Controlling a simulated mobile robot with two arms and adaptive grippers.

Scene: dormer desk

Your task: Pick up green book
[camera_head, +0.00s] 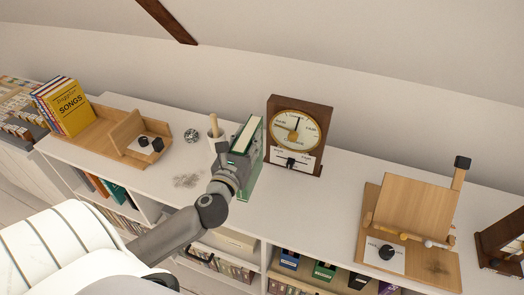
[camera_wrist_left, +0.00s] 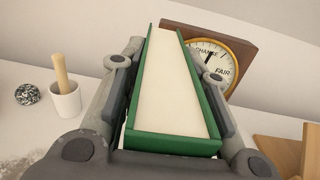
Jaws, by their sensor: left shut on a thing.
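The green book (camera_head: 253,140) stands upright on the white shelf top, left of the clock, in the head view. In the left wrist view the green book (camera_wrist_left: 180,142) fills the middle, its cream page edges facing the camera between green covers. My left gripper (camera_head: 236,160) is at the book in the head view. In the left wrist view my left gripper (camera_wrist_left: 166,85) has a finger along each side of the book and is shut on it. Whether the book's base touches the shelf is hard to tell. My right gripper is in neither view.
A wooden barometer-like clock (camera_head: 298,132) stands close right of the book. A white mortar with a pestle (camera_head: 216,137) is close left. A wooden easel stand (camera_head: 415,205) is farther right. Song books (camera_head: 66,108) stand far left. The shelf top (camera_head: 320,215) between is clear.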

